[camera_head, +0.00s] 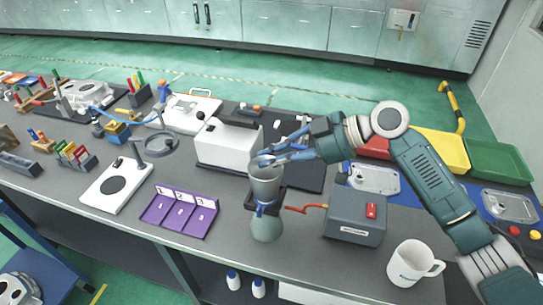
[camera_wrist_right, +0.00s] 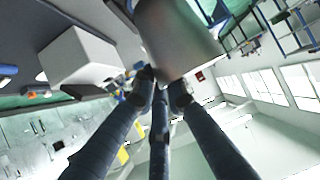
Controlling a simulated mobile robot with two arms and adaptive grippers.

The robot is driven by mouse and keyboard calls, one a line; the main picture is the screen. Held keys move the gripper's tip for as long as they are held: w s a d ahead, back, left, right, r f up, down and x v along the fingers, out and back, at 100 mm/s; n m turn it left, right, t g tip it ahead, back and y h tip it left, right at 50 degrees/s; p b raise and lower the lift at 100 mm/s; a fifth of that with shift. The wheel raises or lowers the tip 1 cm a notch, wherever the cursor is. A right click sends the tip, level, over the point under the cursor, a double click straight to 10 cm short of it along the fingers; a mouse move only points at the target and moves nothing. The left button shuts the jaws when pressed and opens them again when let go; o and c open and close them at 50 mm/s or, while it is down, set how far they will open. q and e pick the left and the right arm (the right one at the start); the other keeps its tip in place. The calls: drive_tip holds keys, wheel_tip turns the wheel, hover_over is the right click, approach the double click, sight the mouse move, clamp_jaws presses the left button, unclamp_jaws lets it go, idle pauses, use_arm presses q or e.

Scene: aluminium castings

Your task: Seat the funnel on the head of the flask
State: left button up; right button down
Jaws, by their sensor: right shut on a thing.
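The grey funnel (camera_head: 265,186) is a tapering cup, held upright with its wide mouth up. My right gripper (camera_head: 266,160) is shut on its upper rim, coming in from the right. In the right wrist view the funnel (camera_wrist_right: 178,42) fills the top middle, with the gripper's fingers (camera_wrist_right: 163,78) against its edge. The flask (camera_head: 267,229) is a rounded grey-green vessel directly below the funnel, near the table's front edge. A blue band and a dark holder surround its neck and hide its head. I cannot tell whether the funnel touches the flask. My left gripper is not in view.
A grey box with a red switch (camera_head: 355,216) and a white mug (camera_head: 410,263) stand to the right. A purple numbered tray (camera_head: 178,212) lies to the left. A white box (camera_head: 222,147) stands behind. Bare tabletop lies between tray and flask.

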drive_tip(key=shift+f+b, duration=0.35)
drive_tip(key=shift+f, duration=0.2)
drive_tip(key=c, duration=1.7)
unclamp_jaws()
drive_tip(key=shift+d, duration=0.1)
drive_tip(key=v, duration=1.2)
drive_tip(key=shift+s, duration=0.1)
drive_tip(key=shift+f, duration=0.1)
